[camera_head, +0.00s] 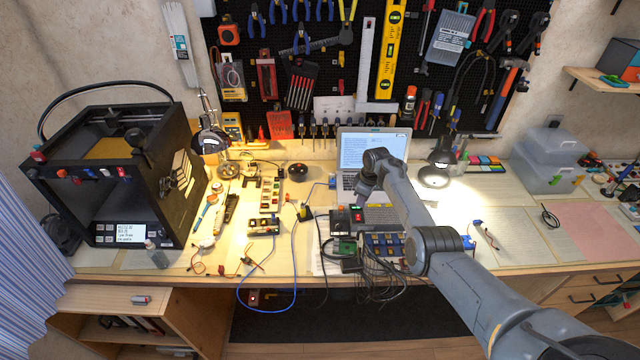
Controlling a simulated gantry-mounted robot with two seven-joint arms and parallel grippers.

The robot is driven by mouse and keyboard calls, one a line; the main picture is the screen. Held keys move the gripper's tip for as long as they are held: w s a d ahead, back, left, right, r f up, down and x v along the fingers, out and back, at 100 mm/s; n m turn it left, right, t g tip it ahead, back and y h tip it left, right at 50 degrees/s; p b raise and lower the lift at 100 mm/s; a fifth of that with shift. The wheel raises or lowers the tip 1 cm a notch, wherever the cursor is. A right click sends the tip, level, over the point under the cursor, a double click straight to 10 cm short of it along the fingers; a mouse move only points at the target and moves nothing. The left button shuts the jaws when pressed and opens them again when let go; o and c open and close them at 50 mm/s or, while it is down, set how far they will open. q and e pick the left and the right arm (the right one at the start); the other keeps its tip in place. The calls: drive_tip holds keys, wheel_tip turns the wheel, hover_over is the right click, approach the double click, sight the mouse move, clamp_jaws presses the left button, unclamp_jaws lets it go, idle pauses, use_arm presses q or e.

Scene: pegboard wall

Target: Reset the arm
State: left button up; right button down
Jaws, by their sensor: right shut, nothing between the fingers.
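My right arm comes in from the lower right and reaches over the workbench (510,205). Its gripper (359,197) is at the far end, small in the picture, in front of the laptop (372,148) and above the grey box with red and green buttons (385,218). The gripper is shut and empty. It looks apart from the box, though the gap is hard to judge. The arm hides part of the laptop and of the bench. My left gripper is not in view.
A black 3D printer (120,170) stands at the left. Two desk lamps (209,141) (436,178) stand at the back. Loose cables and electronics crowd the middle. Clear plastic boxes (548,160) stand at the right. Tools hang on the pegboard (350,75).

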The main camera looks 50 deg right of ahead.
drive_tip(key=shift+s+f, duration=0.15)
drive_tip(key=s+a+f+h, duration=0.25)
drive_tip(key=s+a, duration=0.35)
drive_tip(key=a, duration=0.5)
drive_tip(key=s+a+f+h, duration=0.1)
drive_tip(key=s+a+f, duration=0.35)
drive_tip(key=a, duration=0.55)
drive_tip(key=s+a+r+t+y, duration=0.1)
drive_tip(key=s+a+r, duration=0.2)
drive_tip(key=s+a, duration=0.9)
drive_tip(key=s+a+r+y, duration=0.3)
drive_tip(key=s+a+r, duration=0.3)
drive_tip(key=a, duration=0.4)
wheel_tip(320, 180, up, 25)
drive_tip(key=p, duration=2.4)
drive_tip(key=shift+w+f+m+t+h, duration=0.2)
drive_tip(key=shift+w+m+t+h, duration=0.15)
drive_tip(key=shift+m+t, duration=0.05)
